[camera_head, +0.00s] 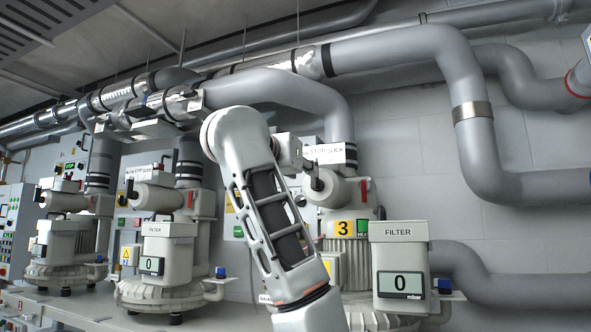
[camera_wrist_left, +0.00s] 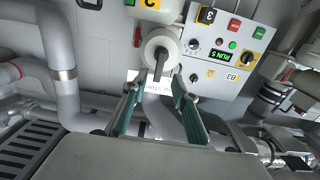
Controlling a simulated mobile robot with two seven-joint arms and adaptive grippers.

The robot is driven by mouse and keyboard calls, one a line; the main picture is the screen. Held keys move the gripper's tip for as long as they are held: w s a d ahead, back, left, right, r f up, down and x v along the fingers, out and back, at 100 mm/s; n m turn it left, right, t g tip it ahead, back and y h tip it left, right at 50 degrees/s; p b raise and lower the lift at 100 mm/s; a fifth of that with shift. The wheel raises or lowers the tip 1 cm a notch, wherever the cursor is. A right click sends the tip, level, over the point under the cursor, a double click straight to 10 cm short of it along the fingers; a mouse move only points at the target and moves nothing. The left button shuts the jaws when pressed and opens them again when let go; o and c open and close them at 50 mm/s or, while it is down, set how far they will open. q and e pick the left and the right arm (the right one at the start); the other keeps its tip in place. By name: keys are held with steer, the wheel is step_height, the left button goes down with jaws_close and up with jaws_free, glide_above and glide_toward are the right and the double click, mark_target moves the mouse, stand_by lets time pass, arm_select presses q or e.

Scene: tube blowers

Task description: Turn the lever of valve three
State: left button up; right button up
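Valve three is a pale round valve body (camera_head: 342,190) above the yellow "3" plate in the head view. Its black lever (camera_head: 317,182) sticks out at the left end of the body. In the left wrist view the black lever (camera_wrist_left: 160,64) stands out from the round valve end (camera_wrist_left: 161,45), with a white label (camera_wrist_left: 158,88) nearby. My left gripper (camera_wrist_left: 159,85) has its green-padded fingers apart, one on each side of the lever's line. I cannot tell whether they touch it. In the head view my arm partly hides the gripper (camera_head: 291,152). My right gripper is not in view.
A filter unit (camera_head: 399,272) reading 0 stands right of valve three. Two similar blower units stand to the left, one with a filter (camera_head: 168,245). Large grey pipes (camera_head: 408,45) run overhead. A control panel (camera_wrist_left: 222,60) with knobs lies beside the valve in the wrist view.

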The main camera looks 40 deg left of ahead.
arm_select(q)
steer(key=v, duration=0.3)
stand_by(0.6)
